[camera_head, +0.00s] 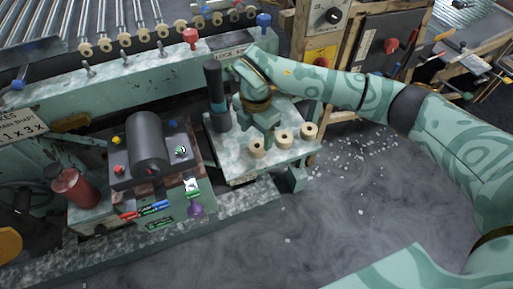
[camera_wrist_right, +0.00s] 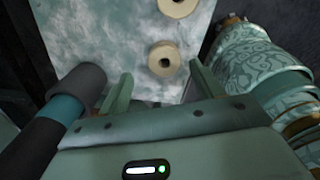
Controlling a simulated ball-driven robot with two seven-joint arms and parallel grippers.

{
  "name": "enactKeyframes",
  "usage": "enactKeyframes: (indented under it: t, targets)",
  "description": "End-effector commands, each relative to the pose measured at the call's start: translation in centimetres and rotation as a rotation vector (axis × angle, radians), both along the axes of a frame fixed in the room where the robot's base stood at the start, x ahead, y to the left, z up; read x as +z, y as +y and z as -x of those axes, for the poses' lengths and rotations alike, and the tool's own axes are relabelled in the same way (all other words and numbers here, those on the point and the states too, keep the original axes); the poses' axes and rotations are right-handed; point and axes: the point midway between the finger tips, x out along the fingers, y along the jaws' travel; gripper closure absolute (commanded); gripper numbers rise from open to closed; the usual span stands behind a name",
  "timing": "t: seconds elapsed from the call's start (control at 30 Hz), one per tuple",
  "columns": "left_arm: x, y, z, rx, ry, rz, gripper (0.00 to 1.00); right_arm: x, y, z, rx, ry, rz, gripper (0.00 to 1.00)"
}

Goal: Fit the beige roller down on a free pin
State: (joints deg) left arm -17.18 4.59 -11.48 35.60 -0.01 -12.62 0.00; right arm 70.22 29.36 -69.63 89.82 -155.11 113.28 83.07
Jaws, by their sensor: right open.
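Three beige rollers stand upright on a small pale tray table: a left one (camera_head: 257,148), a middle one (camera_head: 283,140) and a right one (camera_head: 308,132). My right gripper (camera_head: 264,138) is low over this table, behind the rollers. In the right wrist view, its two fingers (camera_wrist_right: 162,88) are apart with nothing between them. One roller (camera_wrist_right: 165,58) lies just beyond the fingertips, and another (camera_wrist_right: 178,6) is cut by the top edge. Bare upright pins (camera_head: 126,61) stand along the green machine ledge. My left gripper is out of view.
A dark cylinder with a teal band (camera_head: 215,95) stands close left of my right gripper. A red knob (camera_head: 190,36) and a blue knob (camera_head: 263,20) rise from the ledge. More beige rollers (camera_head: 124,39) line the conveyor edge. A control box with a dark drum (camera_head: 146,142) stands left.

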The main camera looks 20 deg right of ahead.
Motion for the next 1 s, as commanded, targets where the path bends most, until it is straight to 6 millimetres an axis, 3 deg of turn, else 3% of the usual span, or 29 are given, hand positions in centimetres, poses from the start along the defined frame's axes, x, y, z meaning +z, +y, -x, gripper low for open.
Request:
enactKeyframes:
  t: [0.23,0.47,0.5,0.67,1.0]
  targets:
    - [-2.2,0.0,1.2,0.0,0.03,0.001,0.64,-4.6,-0.2,0.7,0.0,0.01,0.0,0.34]
    - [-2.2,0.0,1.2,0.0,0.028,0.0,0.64,-4.7,-0.2,0.6,0.001,0.002,0.001,0.34]
    - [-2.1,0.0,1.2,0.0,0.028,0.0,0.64,-4.6,-0.2,0.6,0.001,0.002,0.001,0.37]
    - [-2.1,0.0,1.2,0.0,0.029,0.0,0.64,-4.6,-0.2,0.6,0.001,0.002,0.001,0.81]
    - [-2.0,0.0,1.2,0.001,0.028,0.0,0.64,-4.4,-0.2,0.6,0.001,0.002,0.001,0.82]
